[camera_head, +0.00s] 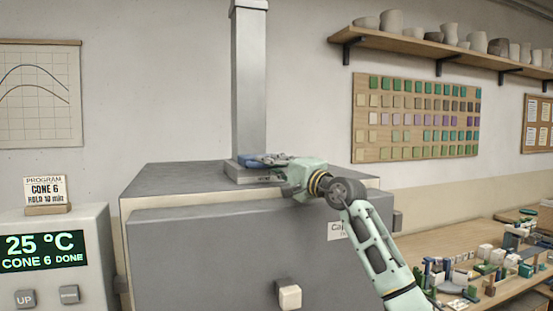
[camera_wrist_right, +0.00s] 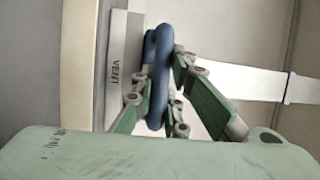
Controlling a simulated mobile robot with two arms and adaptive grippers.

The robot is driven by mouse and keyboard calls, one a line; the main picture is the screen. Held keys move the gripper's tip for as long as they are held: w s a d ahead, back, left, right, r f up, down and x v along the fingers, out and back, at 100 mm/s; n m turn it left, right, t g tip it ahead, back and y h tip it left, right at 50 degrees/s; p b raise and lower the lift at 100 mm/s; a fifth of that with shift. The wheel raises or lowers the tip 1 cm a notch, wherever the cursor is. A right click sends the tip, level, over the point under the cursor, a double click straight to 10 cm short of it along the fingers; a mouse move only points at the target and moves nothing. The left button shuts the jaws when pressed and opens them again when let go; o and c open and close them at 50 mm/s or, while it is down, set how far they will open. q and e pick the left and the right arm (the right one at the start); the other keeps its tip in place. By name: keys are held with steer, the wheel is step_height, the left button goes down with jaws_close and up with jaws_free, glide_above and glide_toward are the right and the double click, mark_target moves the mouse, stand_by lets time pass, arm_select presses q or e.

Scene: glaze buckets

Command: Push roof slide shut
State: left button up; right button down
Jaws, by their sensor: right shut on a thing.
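The kiln (camera_head: 215,250) is a large grey box with a flue rising from its roof. The roof slide, a grey plate marked VENT (camera_wrist_right: 113,75), lies at the flue's foot; in the head view it is mostly hidden by my right gripper (camera_head: 265,160). A blue loop handle (camera_wrist_right: 158,80) stands at the slide. My right gripper (camera_wrist_right: 165,85) is shut on this handle, its fingers on either side of it. Some blue of the handle also shows in the head view beside the fingers. How far the slide sits in or out I cannot tell. My left gripper is not in view.
The flue (camera_head: 248,80) rises right behind my right gripper. A controller (camera_head: 55,250) at left reads 25 °C, CONE 6 DONE. A white knob (camera_head: 289,297) sticks out of the kiln front. A cluttered table (camera_head: 530,285) stands at right; a pot shelf (camera_head: 440,45) hangs above.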

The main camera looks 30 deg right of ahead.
steer(key=shift+w+d+f, duration=0.1)
steer(key=shift+w+d, duration=0.1)
steer(key=shift+w, duration=0.4)
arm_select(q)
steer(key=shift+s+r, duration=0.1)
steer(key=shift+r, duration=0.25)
arm_select(e)
steer(key=c, duration=1.7)
jaws_free()
steer(key=shift+c, duration=0.2)
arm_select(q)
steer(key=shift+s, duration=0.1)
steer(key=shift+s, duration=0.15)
arm_select(e)
steer(key=shift+s, duration=0.15)
steer(key=v, duration=1)
steer(key=shift+s+f, duration=0.1)
steer(key=shift+f, duration=0.05)
steer(key=shift+v, duration=0.8)
